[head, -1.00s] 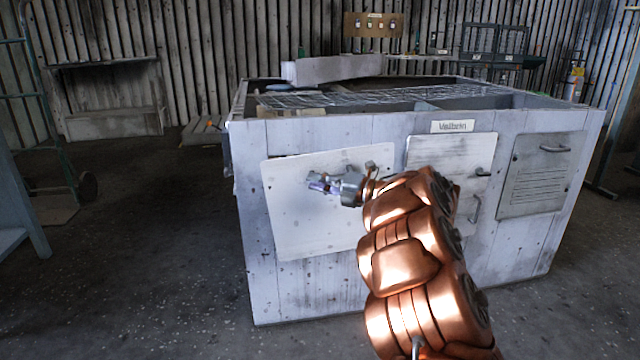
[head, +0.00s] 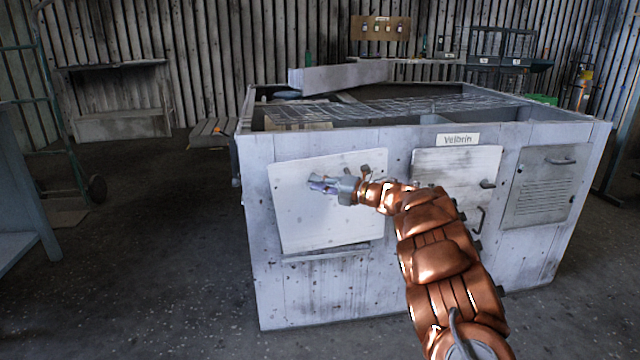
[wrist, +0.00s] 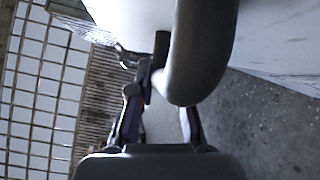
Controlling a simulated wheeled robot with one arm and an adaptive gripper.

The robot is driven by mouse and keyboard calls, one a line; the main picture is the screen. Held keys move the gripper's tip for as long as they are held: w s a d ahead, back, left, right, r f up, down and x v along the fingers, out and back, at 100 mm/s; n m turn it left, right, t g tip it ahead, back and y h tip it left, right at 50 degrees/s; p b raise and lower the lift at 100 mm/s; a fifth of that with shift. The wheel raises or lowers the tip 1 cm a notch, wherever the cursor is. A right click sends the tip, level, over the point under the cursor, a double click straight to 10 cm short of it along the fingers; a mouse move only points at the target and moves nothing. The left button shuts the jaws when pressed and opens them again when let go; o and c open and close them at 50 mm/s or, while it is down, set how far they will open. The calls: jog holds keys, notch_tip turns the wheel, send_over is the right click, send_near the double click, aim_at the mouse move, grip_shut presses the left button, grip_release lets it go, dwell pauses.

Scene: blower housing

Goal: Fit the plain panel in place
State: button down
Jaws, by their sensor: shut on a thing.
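The plain panel (head: 330,217) is a pale, speckled, roughly square plate at the left of the housing's (head: 265,290) front face. It looks slightly tilted. A dark strip and a narrow ledge (head: 335,255) show just below its lower edge. My gripper (head: 320,184) is in front of the panel's upper middle, shut on its handle. The fingers hide most of the handle in the head view. In the wrist view a thick dark curved handle (wrist: 207,45) runs down by the fingers (wrist: 160,120). I cannot tell whether the panel is seated or stands off the face.
A loose pale board (head: 338,76) lies on the open top.

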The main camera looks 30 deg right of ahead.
jog(key=shift+w+d+p, duration=0.4)
jog(key=shift+w+p, duration=0.2)
jog(key=shift+w, duration=0.25)
jog(key=shift+w+d+p, duration=0.35)
jog(key=shift+w+p, duration=0.25)
jog(key=shift+w, duration=0.25)
jog(key=shift+s+a+b, duration=0.1)
jog(key=shift+s+b, duration=0.1)
jog(key=shift+b, duration=0.35)
jog(key=shift+w+f, duration=0.15)
jog(key=shift+w, duration=0.05)
jog(key=shift+f+b, duration=0.45)
jog(key=shift+f, duration=0.05)
jog(key=shift+f, duration=0.25)
jog(key=shift+f+b, duration=0.15)
jog(key=shift+b, duration=0.25)
dwell(0.5)
jog(key=c, duration=1)
grip_release()
jog(key=shift+w+f, duration=0.1)
